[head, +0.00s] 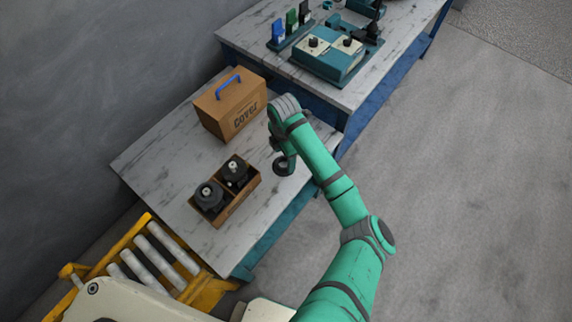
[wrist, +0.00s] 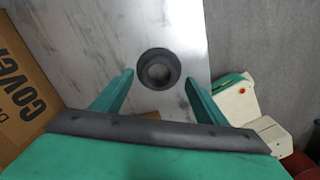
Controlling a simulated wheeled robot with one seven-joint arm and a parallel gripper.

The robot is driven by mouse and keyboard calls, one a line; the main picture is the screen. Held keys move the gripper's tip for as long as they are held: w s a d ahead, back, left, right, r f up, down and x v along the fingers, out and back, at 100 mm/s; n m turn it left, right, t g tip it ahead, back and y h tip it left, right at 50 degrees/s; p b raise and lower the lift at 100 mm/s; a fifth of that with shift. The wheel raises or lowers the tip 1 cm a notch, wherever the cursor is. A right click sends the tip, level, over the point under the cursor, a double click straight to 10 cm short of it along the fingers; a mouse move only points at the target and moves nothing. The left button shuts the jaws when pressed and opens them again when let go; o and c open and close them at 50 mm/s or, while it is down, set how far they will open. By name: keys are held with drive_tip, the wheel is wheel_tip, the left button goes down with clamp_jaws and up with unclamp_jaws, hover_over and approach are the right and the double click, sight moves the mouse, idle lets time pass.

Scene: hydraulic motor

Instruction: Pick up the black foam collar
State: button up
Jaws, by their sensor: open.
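The black foam collar is a dark ring with a round hole. In the wrist view the collar (wrist: 158,69) lies on the marbled table top, ahead of my gripper (wrist: 158,82) and roughly centred between its two green fingers. The fingers are spread apart with nothing between them touching. In the head view the collar (head: 280,166) shows at the table's right part, just below my gripper (head: 284,150), which partly covers it. I cannot tell the exact height gap between the fingertips and the collar.
A cardboard box marked "Cover" (head: 230,104) with a blue handle stands behind left. An open box (head: 236,206) with two black motors sits nearer me. A yellow rack (head: 150,262) stands at the table's front. The far bench (head: 384,68) carries a teal fixture.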

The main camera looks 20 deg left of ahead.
drive_tip(key=shift+s+a+f, duration=0.1)
drive_tip(key=shift+a+f, duration=0.1)
drive_tip(key=shift+f, duration=0.5)
drive_tip(key=shift+s+a+f, duration=0.1)
drive_tip(key=shift+a+f, duration=0.05)
drive_tip(key=shift+f, duration=0.5)
drive_tip(key=shift+d, duration=0.1)
drive_tip(key=c, duration=1.1)
drive_tip(key=shift+w, duration=0.1)
drive_tip(key=shift+c, duration=0.2)
drive_tip(key=shift+w+r, duration=0.1)
drive_tip(key=shift+w, duration=0.05)
